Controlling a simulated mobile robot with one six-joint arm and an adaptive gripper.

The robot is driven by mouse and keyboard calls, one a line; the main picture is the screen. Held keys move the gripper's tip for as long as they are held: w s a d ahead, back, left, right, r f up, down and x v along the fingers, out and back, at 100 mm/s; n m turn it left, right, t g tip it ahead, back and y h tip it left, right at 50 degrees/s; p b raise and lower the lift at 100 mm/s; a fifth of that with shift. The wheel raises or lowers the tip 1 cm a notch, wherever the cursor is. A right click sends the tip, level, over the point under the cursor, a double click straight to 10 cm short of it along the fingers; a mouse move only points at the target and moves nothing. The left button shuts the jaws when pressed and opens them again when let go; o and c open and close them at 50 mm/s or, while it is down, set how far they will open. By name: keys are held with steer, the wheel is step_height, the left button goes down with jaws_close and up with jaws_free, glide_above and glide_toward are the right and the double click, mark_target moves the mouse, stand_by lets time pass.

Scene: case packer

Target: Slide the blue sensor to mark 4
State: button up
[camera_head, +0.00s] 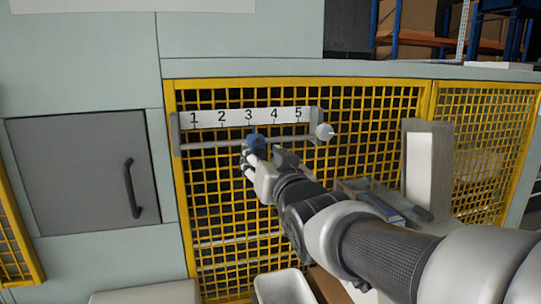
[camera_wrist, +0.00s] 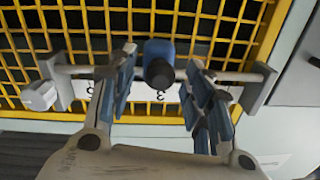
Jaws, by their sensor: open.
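The blue sensor (camera_head: 256,141) sits on a thin horizontal rail (camera_head: 211,144) under a white scale (camera_head: 235,119) numbered 1 to 5. It is near mark 3, left of mark 4 (camera_head: 274,117). In the wrist view the picture is upside down. There the sensor (camera_wrist: 158,55) has a dark round front end, with an inverted 3 (camera_wrist: 161,92) right by it. My gripper (camera_head: 249,163) is at the sensor. In the wrist view my gripper (camera_wrist: 162,68) is open, its fingers on either side of the sensor with visible gaps. In the head view my gripper hides the sensor's lower part.
Brackets hold the rail ends, and a pale round knob (camera_head: 324,132) is at the right end. Yellow mesh (camera_head: 215,220) stands behind. A white bin (camera_head: 283,287) is below. A grey door with a dark handle (camera_head: 129,187) is at left. The rail right of the sensor looks clear.

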steer(key=shift+c, duration=0.2)
jaws_close()
stand_by(0.5)
